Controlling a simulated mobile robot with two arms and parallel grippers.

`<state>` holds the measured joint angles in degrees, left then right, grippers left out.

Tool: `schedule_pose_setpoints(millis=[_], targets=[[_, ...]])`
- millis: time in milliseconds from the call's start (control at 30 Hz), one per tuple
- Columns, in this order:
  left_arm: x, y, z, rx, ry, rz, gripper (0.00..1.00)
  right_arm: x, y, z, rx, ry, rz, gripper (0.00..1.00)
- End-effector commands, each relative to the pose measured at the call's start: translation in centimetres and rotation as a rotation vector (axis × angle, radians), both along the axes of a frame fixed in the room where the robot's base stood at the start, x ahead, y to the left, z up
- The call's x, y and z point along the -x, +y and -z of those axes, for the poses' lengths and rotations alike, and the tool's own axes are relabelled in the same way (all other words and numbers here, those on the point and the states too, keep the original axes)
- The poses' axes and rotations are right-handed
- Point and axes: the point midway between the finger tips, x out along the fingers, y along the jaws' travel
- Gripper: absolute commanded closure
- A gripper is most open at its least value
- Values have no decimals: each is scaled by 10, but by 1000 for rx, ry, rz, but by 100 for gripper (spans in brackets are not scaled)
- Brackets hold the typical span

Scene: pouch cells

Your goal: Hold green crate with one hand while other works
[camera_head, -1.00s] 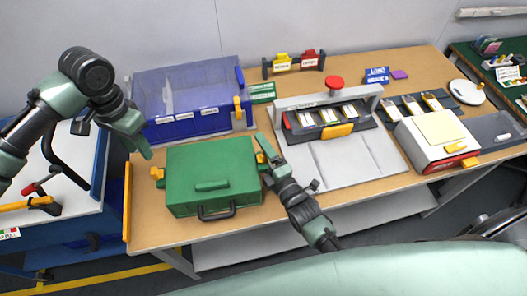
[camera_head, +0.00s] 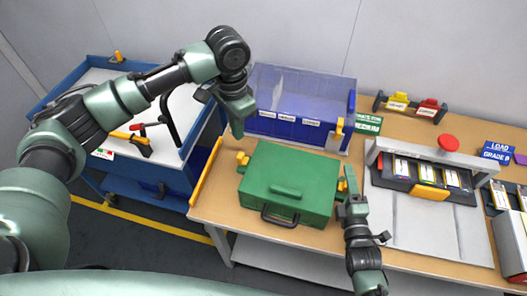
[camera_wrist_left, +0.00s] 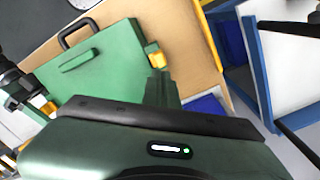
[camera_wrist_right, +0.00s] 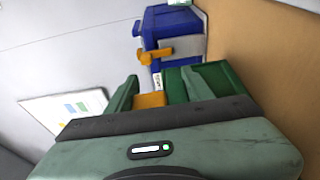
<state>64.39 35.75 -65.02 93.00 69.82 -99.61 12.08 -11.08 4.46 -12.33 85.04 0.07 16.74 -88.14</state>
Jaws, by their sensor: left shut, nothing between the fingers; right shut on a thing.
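The green crate (camera_head: 262,176) stands with its lid closed on the wooden table, its black handle (camera_head: 280,218) facing the front. A yellow side grip (camera_head: 243,158) sticks out on its left and another (camera_head: 342,186) on its right. My right gripper (camera_head: 350,184) is at the crate's right side, shut on the right yellow grip, which shows between the fingers in the right wrist view (camera_wrist_right: 150,99). My left gripper (camera_head: 238,132) is shut and empty, above the table behind the crate's back left corner. The left wrist view shows the crate (camera_wrist_left: 110,58) and its left yellow grip (camera_wrist_left: 154,55) beyond the fingers.
A blue bin with a clear lid (camera_head: 300,90) stands behind the crate, close to my left gripper. A grey press fixture (camera_head: 425,165) with a red knob stands at right. A blue cart (camera_head: 125,172) with a white top is at left. Table front is clear beside the crate.

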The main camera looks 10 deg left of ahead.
Motion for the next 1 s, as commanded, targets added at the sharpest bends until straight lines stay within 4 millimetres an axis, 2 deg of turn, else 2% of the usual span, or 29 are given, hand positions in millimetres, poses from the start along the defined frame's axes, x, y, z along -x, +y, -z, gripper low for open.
schedule_pose_setpoints(millis=[233, 367, 467, 600, 800, 1000], targets=[[12, 0, 17, 165, 19, -57, 100, 0, 0, 1, 1, 1, 0, 100], [19, 9, 26, 321, 9, -136, 100, 0, 0, 1, 1, 2, 0, 100], [23, 26, 30, 422, -18, -208, 100, 0, 0, 1, 1, 2, 0, 100], [27, 59, 30, 525, -76, -311, 100, 0, 0, 1, 1, 2, 0, 100], [32, 103, 24, 591, -166, -413, 100, 1, 0, 1, 1, 2, 0, 100], [34, 124, 18, 608, -213, -453, 100, 0, 0, 1, 0, 2, -1, 100]])
